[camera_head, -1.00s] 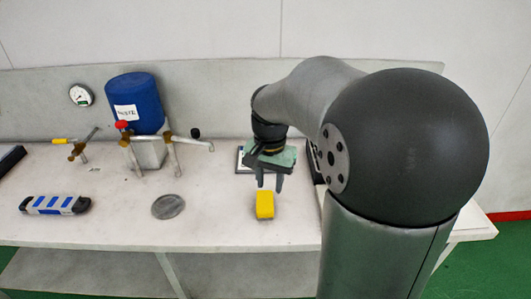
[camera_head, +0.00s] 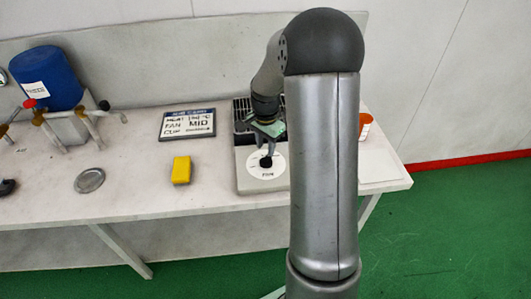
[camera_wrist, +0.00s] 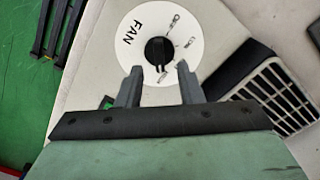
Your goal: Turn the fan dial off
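The fan dial is a white disc (camera_head: 266,163) marked FAN with a black knob (camera_wrist: 158,50) at its centre. It sits on top of a grey unit (camera_head: 246,180) at the right of the bench. In the wrist view the knob's narrow end seems to point toward my gripper, and OFF and LOW labels show on its right side. My gripper (camera_wrist: 160,78) is open and empty, its two fingers apart just short of the knob and not visibly touching it. In the head view my gripper (camera_head: 268,147) hangs above the dial.
A dark vent grille (camera_wrist: 272,97) is beside the dial. A yellow block (camera_head: 181,170) and a grey metal disc (camera_head: 89,180) lie to the left. A blue drum (camera_head: 47,80) stands at the back left. An orange container (camera_head: 365,126) is behind my arm.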

